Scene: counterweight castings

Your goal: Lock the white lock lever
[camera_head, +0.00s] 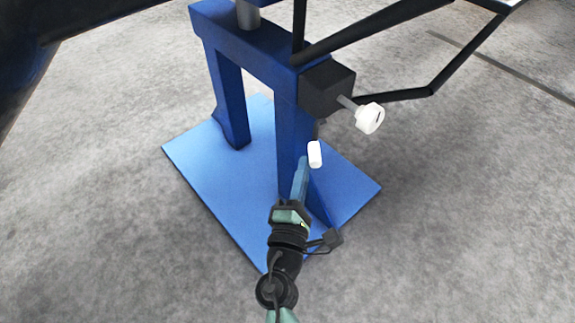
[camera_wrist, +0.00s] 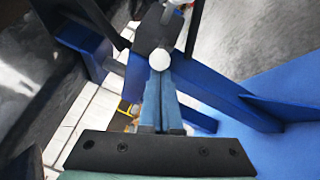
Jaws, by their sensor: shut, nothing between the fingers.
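A white cylindrical grip (camera_head: 314,154), which looks like the end of the lock lever, hangs below the black block (camera_head: 325,88) on the blue stand. A short dark piece shows just above it. In the wrist view a round white end (camera_wrist: 159,60) sits right at my fingertips, in front of the dark block. My gripper (camera_head: 303,167) is shut and empty, with its blue-grey fingers pointing up at the grip's lower left side. The fingers also show in the wrist view (camera_wrist: 160,82). I cannot tell whether they touch the grip.
A white round knob (camera_head: 370,118) on a grey shaft sticks out right of the block. The blue stand (camera_head: 230,95) rises from a blue base plate (camera_head: 195,155). Black bars (camera_head: 410,94) cross above and to the right. The grey floor around the plate is clear.

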